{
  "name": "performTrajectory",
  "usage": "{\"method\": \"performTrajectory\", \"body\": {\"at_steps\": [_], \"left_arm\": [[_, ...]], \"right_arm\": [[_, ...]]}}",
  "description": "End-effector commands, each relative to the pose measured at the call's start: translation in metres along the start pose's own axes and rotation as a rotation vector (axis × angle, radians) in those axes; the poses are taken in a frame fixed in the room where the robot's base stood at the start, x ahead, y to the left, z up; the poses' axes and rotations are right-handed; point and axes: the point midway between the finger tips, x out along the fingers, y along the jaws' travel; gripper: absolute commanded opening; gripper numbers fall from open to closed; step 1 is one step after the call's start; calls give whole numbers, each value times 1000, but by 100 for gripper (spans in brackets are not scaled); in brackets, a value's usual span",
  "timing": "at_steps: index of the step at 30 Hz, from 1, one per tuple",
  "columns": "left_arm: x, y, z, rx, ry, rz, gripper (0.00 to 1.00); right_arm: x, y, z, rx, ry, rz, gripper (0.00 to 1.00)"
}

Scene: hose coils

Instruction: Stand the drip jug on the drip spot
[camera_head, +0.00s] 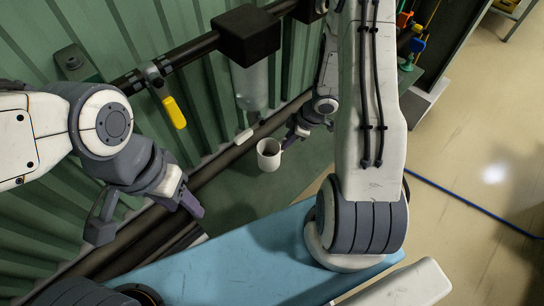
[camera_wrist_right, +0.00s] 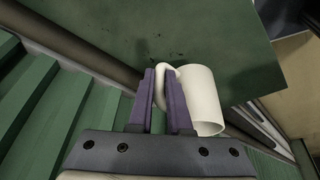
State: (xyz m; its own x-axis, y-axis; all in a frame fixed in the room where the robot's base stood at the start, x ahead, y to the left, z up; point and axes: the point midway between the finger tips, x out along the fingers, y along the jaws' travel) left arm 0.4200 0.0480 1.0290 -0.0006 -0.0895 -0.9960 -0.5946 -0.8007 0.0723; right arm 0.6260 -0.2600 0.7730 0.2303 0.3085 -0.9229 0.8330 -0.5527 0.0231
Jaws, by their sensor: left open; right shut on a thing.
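The drip jug (camera_head: 269,154) is a white, mug-like jug with a handle. My right gripper (camera_head: 290,138) is shut on its handle. In the right wrist view the purple fingers (camera_wrist_right: 164,78) close around the handle, and the jug (camera_wrist_right: 205,98) is beside them on the right. The jug appears over a dark green surface (camera_head: 235,195); I cannot tell whether it touches it. Small dark marks (camera_wrist_right: 156,52) show on that surface in the right wrist view; I cannot tell whether they are the drip spot. My left gripper (camera_head: 146,210) is open and empty at the left.
A dark pipe with a yellow-handled valve (camera_head: 174,112) and a black block with a clear bowl (camera_head: 250,88) runs along the ribbed green wall (camera_head: 40,150), above the jug. A lower dark rail (camera_head: 213,167) borders the green surface. A blue hose (camera_head: 470,205) lies on the floor at right.

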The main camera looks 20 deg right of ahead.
Motion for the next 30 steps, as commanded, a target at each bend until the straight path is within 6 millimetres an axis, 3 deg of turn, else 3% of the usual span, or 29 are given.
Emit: {"method": "performTrajectory", "body": {"at_steps": [1, 3, 8, 16, 29, 30], "left_arm": [[8, -1, 0, 0, 0, 0, 50], [11, -1, 1, 0, 0, 0, 50], [14, -1, 1, 0, 0, 0, 50], [28, -2, 1, 0, 0, 0, 50], [30, -2, 2, 0, 0, 0, 50], [30, -2, 2, 0, 0, 0, 50]], "right_arm": [[14, -3, -7, -6, 0, -4, 0], [24, -5, -16, -5, 0, -3, 0], [35, -7, -27, -5, 1, -1, 0], [68, -8, -14, -2, 0, -2, 0], [75, -8, -11, -3, 0, 0, 0], [75, -8, -11, -3, 0, 0, 20]]}}
